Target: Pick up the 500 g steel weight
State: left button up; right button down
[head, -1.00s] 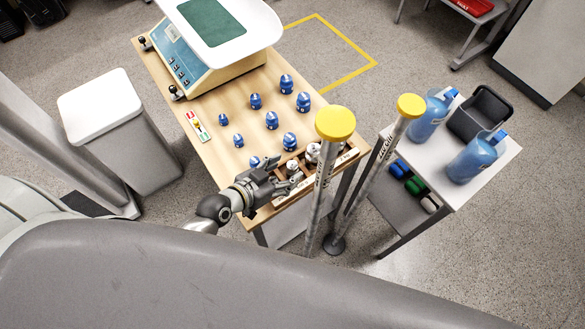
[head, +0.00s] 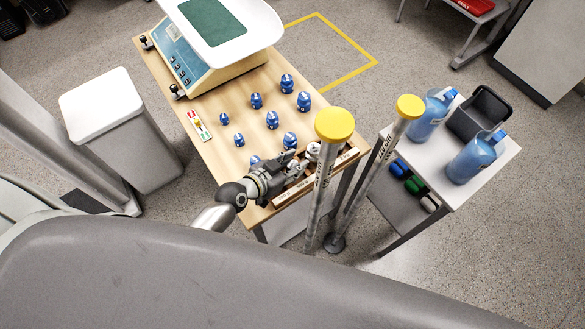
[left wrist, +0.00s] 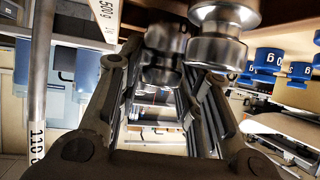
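Steel weights stand in a wooden rack (head: 345,160) along the table's near edge. In the left wrist view a steel weight (left wrist: 165,50) shows between my left gripper's two fingers, with a gap beside the left finger. A larger steel weight (left wrist: 222,35) stands right of it. A "500 g" label (left wrist: 106,10) shows at the top left; I cannot tell for sure which weight it marks. My left gripper (head: 294,164) is open at the rack's left part and hides some weights in the head view. It also shows in the left wrist view (left wrist: 155,80). My right gripper is not in view.
Two poles with yellow caps (head: 335,123) (head: 410,105) rise right of the gripper, the nearer one partly covering the rack. Several blue weights (head: 272,119) stand on the table behind. A scale (head: 215,45) is at the far end. A side table (head: 462,190) holds blue jugs.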

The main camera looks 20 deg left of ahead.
pick_arm(q)
grip_shut()
jog(key=shift+r, duration=0.1)
jog(key=shift+w+r, duration=0.1)
